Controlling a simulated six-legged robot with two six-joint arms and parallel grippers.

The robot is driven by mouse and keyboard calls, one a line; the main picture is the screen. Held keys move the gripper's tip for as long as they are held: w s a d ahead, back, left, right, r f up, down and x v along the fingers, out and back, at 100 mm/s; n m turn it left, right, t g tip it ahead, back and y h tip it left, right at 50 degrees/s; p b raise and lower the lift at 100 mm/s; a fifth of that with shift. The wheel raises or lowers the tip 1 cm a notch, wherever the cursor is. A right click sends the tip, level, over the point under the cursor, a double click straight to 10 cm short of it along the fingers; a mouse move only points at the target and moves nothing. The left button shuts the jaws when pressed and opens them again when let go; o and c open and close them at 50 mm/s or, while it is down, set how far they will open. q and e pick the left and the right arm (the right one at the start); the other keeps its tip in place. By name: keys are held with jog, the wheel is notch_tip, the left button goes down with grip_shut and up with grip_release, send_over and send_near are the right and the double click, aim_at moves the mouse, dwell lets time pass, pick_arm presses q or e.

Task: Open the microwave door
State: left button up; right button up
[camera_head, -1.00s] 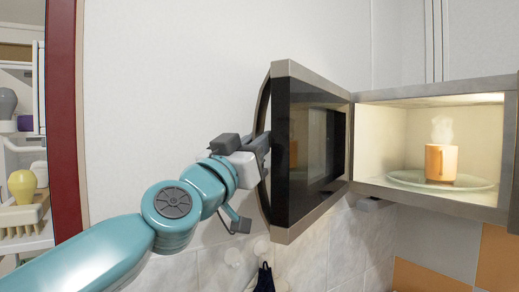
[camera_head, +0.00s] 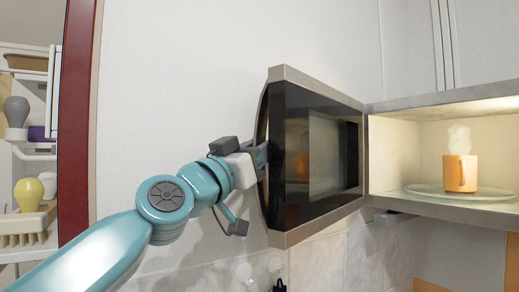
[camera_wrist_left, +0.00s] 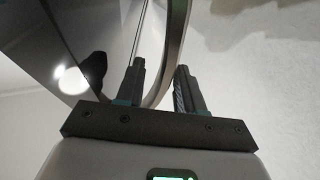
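The microwave (camera_head: 440,100) is at the right in the head view, with its lit interior exposed. Its dark glass door (camera_head: 318,150) with a grey frame is swung wide open to the left. The curved metal door handle (camera_wrist_left: 178,45) passes between the fingers of my left gripper (camera_wrist_left: 162,82) in the left wrist view. In the head view my left gripper (camera_head: 258,160) is at the door's left edge. My right gripper is not in view.
An orange mug (camera_head: 460,173), with steam above it, stands on the glass turntable (camera_head: 420,189) inside the microwave. Shelves at the far left hold a yellow bulb-shaped item (camera_head: 28,193) and a brush (camera_head: 25,224). A dark red vertical post (camera_head: 76,120) stands beside them.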

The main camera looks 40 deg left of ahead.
pick_arm(q)
jog(key=b+v, duration=0.3)
jog(key=v, duration=1.3)
jog(key=shift+s+f, duration=0.15)
jog(key=shift+s, duration=0.05)
jog(key=shift+w, duration=0.1)
jog(key=shift+d, duration=0.1)
